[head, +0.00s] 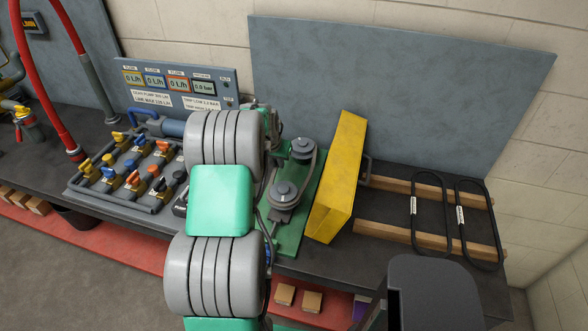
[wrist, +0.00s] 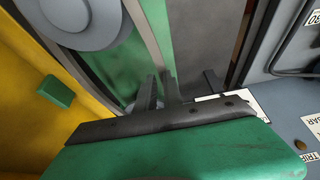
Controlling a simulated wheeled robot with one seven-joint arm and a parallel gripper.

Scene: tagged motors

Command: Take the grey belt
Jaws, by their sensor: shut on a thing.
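The grey belt (head: 314,172) runs around two grey pulleys (head: 285,192) on a green base plate (head: 291,238) in the head view. In the wrist view the belt (wrist: 155,38) is a pale band beside a large pulley (wrist: 82,15). My gripper (wrist: 160,90) is at this band, with its fingers close together and shut on the belt. The exact grip is partly hidden by the gripper body. In the head view my arm covers the gripper and the left side of the pulleys.
A yellow guard (head: 337,180) stands just right of the pulleys. Two black belts with white tags (head: 428,210) lie on wooden rails (head: 385,233) at the right. A valve board (head: 128,172) and a gauge panel (head: 180,85) are at the left. A grey panel (head: 400,90) stands behind.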

